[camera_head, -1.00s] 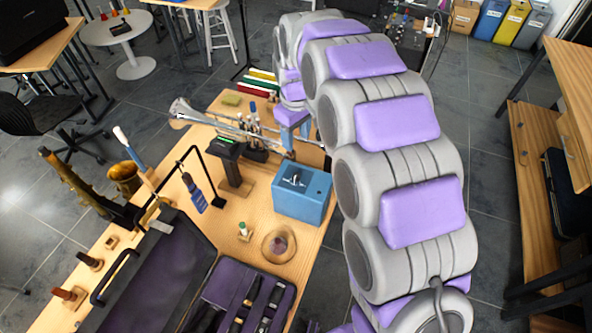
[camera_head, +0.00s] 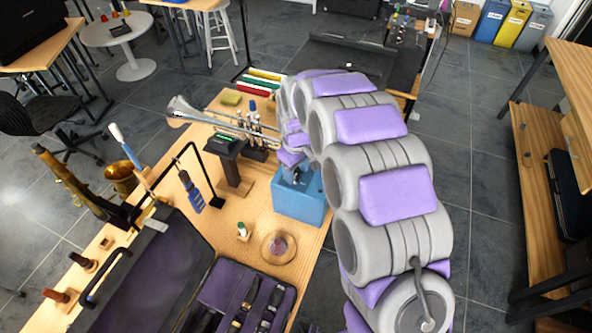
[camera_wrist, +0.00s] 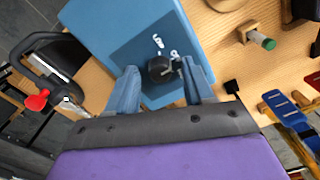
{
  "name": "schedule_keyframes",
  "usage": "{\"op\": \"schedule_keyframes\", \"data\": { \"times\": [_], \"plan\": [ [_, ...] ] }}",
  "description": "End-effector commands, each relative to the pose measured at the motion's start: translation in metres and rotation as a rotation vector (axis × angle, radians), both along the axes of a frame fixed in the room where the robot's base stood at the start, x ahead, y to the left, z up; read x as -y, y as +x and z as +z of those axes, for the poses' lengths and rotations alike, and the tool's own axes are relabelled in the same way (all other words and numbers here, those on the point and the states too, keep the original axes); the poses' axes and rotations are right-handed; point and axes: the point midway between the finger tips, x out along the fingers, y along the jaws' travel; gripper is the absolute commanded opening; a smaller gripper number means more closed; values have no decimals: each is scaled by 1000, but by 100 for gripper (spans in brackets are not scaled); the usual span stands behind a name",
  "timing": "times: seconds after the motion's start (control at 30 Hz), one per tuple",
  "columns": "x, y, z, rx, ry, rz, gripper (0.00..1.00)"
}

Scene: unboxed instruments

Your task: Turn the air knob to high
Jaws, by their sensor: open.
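A blue box (camera_head: 297,205) stands on the wooden table in the head view, partly hidden by my arm. In the wrist view the blue box (camera_wrist: 190,28) carries a darker panel with a black knob (camera_wrist: 158,69) and small white markings beside it. My gripper (camera_wrist: 161,67) is open, its two blue fingers pointing at the panel. The knob appears between the fingertips; I cannot tell whether either finger touches it. In the head view my gripper (camera_head: 291,158) is just above the box.
A trumpet (camera_head: 215,118) lies behind the box, near a dark stand (camera_head: 229,160). A wooden ring (camera_head: 278,247) and a small green-topped piece (camera_head: 243,231) sit in front. An open purple-lined case (camera_head: 170,275) fills the near left.

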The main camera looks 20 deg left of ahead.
Motion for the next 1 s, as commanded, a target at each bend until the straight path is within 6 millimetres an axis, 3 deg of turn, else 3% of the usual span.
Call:
{"op": "schedule_keyframes", "data": {
  "times": [0.27,0.8,1.0],
  "plan": [
    [0,0,-1,0,0,0,51],
    [0,0,0,-1,0,0,0],
    [0,0,0,-1,0,-8,0]
  ]
}}
